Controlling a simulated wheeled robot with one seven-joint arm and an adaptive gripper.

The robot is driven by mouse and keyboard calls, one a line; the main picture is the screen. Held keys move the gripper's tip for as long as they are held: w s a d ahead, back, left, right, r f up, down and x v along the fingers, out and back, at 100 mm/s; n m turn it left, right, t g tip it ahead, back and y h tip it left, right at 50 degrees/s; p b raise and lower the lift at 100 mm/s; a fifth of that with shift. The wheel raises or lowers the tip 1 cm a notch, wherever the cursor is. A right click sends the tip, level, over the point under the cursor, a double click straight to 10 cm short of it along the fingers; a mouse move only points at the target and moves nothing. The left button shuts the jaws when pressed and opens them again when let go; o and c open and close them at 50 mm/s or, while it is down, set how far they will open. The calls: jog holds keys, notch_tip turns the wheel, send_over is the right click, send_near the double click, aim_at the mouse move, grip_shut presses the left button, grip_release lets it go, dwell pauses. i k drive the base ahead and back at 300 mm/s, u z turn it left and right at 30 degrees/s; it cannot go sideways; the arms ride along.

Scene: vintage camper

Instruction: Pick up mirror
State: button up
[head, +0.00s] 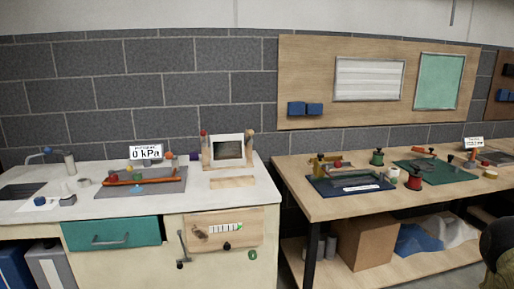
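What looks like the mirror (228,149) stands upright at the back right of the white counter (262,187). It is a dark grey pane in a pale frame, held between wooden posts with small knobs on top. I cannot tell for certain that the pane is a mirror. A flat wooden block (232,182) lies just in front of it. My gripper is not in view; only a dark rounded shape, cut off at the lower right edge, shows, and I cannot tell what it is.
A grey tray (163,187) with red parts and a "0 kPa" sign (146,153) sit left of it. A teal drawer (113,235) and a wooden panel with a crank are below. A wooden workbench (310,208) with blue and green mats stands to the right, across a narrow gap.

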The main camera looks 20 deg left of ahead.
aim_at(228, 146)
jog(key=u, duration=0.1)
jog(key=i, duration=0.7)
jog(key=u, duration=1)
jog(key=i, duration=0.6)
jog(key=u, duration=0.6)
